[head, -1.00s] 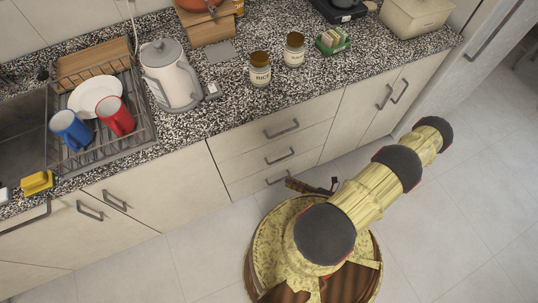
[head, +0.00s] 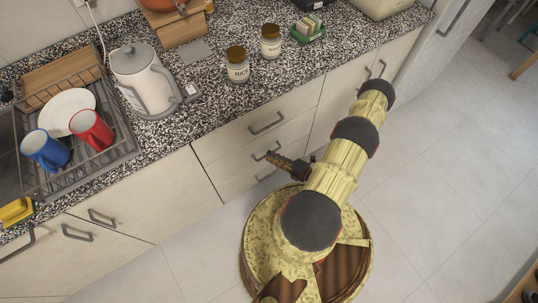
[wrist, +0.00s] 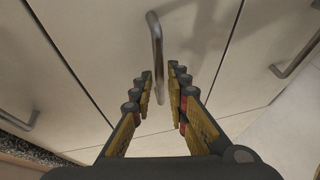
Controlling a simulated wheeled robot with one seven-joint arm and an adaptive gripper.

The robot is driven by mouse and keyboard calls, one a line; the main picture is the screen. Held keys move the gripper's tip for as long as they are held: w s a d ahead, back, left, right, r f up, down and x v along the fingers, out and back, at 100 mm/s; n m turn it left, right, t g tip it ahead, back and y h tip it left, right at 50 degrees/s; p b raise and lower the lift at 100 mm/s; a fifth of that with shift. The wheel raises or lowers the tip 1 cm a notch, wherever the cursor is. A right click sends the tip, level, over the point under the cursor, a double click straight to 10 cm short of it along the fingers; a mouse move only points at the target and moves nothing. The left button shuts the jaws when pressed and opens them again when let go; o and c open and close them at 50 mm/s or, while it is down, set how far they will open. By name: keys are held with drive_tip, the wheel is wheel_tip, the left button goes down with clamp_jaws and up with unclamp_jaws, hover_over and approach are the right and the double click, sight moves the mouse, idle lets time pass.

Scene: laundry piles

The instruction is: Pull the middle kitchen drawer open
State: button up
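The middle drawer (head: 239,168) is a shut cream front in a stack of three under the counter. Its grey bar handle (wrist: 156,45) is in the centre of the wrist view, upright in that picture. My gripper (wrist: 160,75) is open, with one finger on each side of the handle's lower part. I see no clear contact between fingers and handle. In the head view my gripper (head: 272,155) is at the middle drawer's front and partly hides its handle.
The top drawer handle (head: 266,123) is just above my gripper, and the bottom drawer is just below. The speckled counter (head: 215,105) overhead holds a kettle (head: 143,78), two jars and a dish rack (head: 118,140). The tiled floor (head: 440,190) on the right is clear.

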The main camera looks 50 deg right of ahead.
drive_tip(key=shift+x, duration=1.2)
drive_tip(key=shift+c, duration=0.3)
clamp_jaws()
